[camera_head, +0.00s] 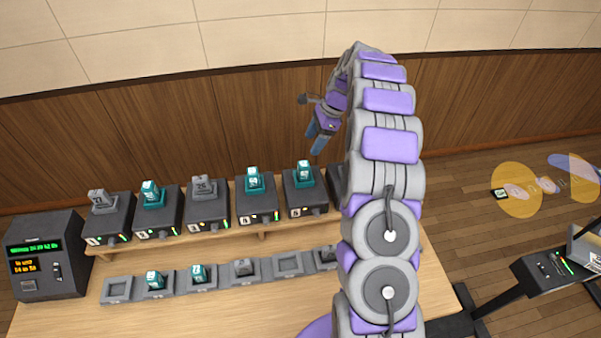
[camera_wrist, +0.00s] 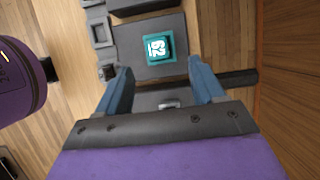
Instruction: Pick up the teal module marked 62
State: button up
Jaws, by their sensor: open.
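The teal module (camera_head: 304,174) with a white-marked top sits upright on the dark box at the right of the raised row. In the wrist view, a teal module (camera_wrist: 159,48) stands just beyond my fingertips, centred between them; its white digits appear to read 62, though the picture is turned. My gripper (camera_head: 315,142) hangs above and slightly right of that box, fingers pointing down. In the wrist view my gripper (camera_wrist: 160,69) is open, with its two blue fingers wide apart and nothing between them.
Other teal modules (camera_head: 255,181) and grey ones (camera_head: 203,186) sit on neighbouring dark boxes. A lower row of trays (camera_head: 288,264) holds several modules, with some trays empty. A display console (camera_head: 45,258) stands at left. My arm hides the right end of the shelf.

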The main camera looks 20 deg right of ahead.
aim_at(304, 164)
jog(key=f, duration=0.5)
jog(key=shift+w+a+f, duration=0.2)
jog(key=shift+a+f, duration=0.05)
jog(key=shift+f, duration=0.1)
jog(key=shift+a+f, duration=0.1)
jog(key=shift+f, duration=0.15)
jog(key=shift+a+f, duration=0.25)
jog(key=shift+a, duration=0.25)
jog(key=x, duration=0.3)
jog(key=b+x, duration=0.1)
jog(key=shift+s+a+f, duration=0.15)
jog(key=shift+s+a, duration=0.05)
jog(key=shift+s, duration=0.2)
jog(key=shift+f, duration=0.3)
jog(key=shift+w+d, duration=0.1)
jog(key=shift+d, duration=0.2)
jog(key=shift+c, duration=0.5)
jog(key=shift+a, duration=0.35)
jog(key=c, duration=0.9)
jog(key=shift+d, duration=0.2)
jog(key=shift+c, duration=0.4)
jog(key=shift+r, duration=0.1)
